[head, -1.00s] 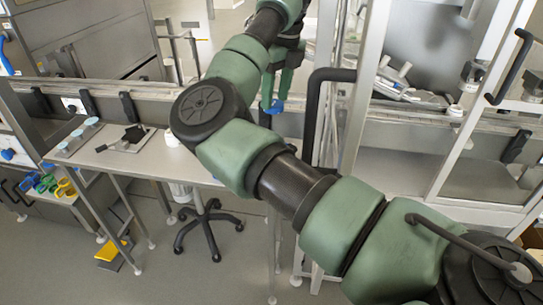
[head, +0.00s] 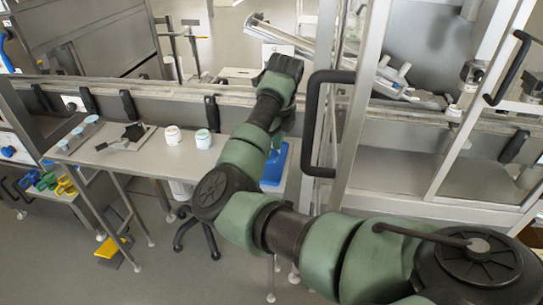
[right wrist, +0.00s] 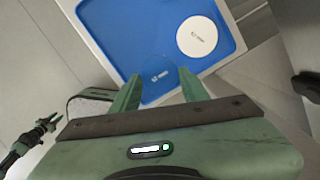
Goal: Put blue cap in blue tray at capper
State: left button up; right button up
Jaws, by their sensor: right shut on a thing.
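The blue tray (head: 274,172) lies on the right end of the metal table, by the dark door handle. It fills the top of the right wrist view (right wrist: 119,41). A round white cap (right wrist: 197,37) lies inside it. My right gripper (head: 281,133) is over the tray in the head view, its fingertips mostly hidden by the arm. In the right wrist view my right gripper (right wrist: 159,88) is shut on the blue cap (right wrist: 157,76), which shows against the tray floor between the fingers. The gap between cap and tray floor is hard to judge.
Two white jars (head: 173,136) (head: 204,139) stand left of the arm on the table (head: 150,165). A small tray with a black scoop (head: 133,132) lies further left. A glass-doored cabinet with a dark handle (head: 322,125) stands close right of the tray.

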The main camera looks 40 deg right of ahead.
aim_at(272, 154)
notch_tip(272, 154, down, 4)
jog(key=shift+r, duration=0.2)
pick_arm(q)
jog(key=shift+a+r, duration=0.25)
jog(key=shift+a, duration=0.1)
pick_arm(e)
jog(key=shift+f, duration=0.1)
jog(key=shift+f, duration=0.15)
jog(key=o, duration=1.3)
pick_arm(q)
jog(key=shift+a+f, duration=0.1)
jog(key=shift+f, duration=0.05)
